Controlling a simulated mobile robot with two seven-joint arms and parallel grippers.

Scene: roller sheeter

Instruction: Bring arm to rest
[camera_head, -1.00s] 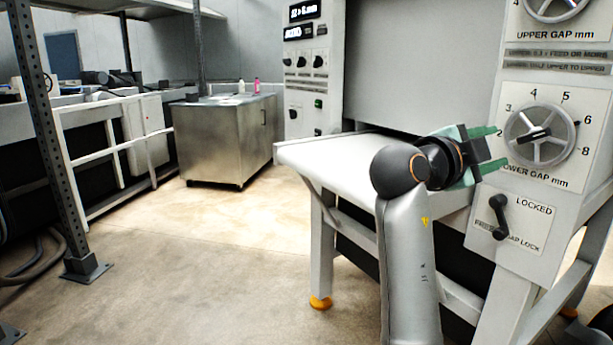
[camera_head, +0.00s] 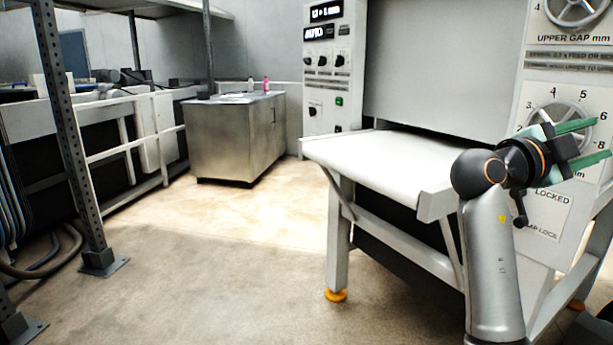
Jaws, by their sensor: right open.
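My right gripper (camera_head: 598,142) is at the right edge of the view, in front of the lower gap dial (camera_head: 556,118). Its two green fingers are apart, with nothing seen between them, and point right. I cannot tell whether it touches the panel. My grey right arm rises from the bottom right and hides part of the dial, its label and the black gap lock lever (camera_head: 520,208). My left gripper is not in view.
The sheeter's white feed table (camera_head: 385,160) stands left of my right arm. A control panel (camera_head: 327,75) is behind it. A steel cabinet (camera_head: 225,140) with two bottles stands at the back. A perforated post (camera_head: 75,150) and railings are at left. The floor between is clear.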

